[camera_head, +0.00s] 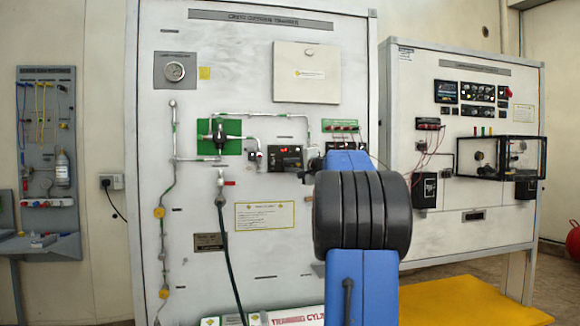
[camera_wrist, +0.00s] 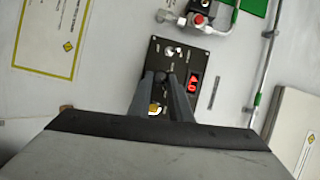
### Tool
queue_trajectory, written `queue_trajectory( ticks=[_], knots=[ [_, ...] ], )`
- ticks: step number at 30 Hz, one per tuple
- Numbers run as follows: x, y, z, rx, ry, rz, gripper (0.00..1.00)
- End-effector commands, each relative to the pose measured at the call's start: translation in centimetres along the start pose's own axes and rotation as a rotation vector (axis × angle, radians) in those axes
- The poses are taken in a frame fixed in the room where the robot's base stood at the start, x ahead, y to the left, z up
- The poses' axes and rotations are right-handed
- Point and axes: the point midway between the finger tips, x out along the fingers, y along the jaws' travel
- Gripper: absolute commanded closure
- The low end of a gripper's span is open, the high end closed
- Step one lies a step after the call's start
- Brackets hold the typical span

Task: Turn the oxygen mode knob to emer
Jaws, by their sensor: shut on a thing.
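The oxygen control panel (camera_wrist: 172,52) is a small black plate with white markings and a red lit display (camera_wrist: 192,84). It also shows in the head view (camera_head: 287,152) on the white trainer board. My gripper (camera_wrist: 165,80) is at this panel, its two dark fingers closed around a small dark knob in the panel's middle. The fingers cover most of the knob, so its pointer and the setting it stands at cannot be read. In the head view my blue and black arm hides most of the gripper.
A valve fitting with a red cap (camera_wrist: 198,20) and metal pipes (camera_wrist: 262,70) lie close to the panel. A yellow-bordered notice (camera_wrist: 62,35) is on the board.

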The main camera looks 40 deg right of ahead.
Motion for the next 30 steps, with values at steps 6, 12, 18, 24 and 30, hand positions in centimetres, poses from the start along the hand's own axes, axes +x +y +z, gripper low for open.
queue_trajectory(
  ticks=[6,12,18,24,30],
  knots=[
    [0.01,0.47,0.06,0.179,0.006,-0.071,1.0],
    [0.05,0.64,0.16,0.31,0.01,-0.125,1.0],
    [0.07,0.74,0.2,0.398,0.014,-0.162,1.0],
    [0.07,0.79,0.2,0.443,0.016,-0.18,1.0],
    [0.07,0.82,0.19,0.457,0.017,-0.186,1.0]
  ],
)
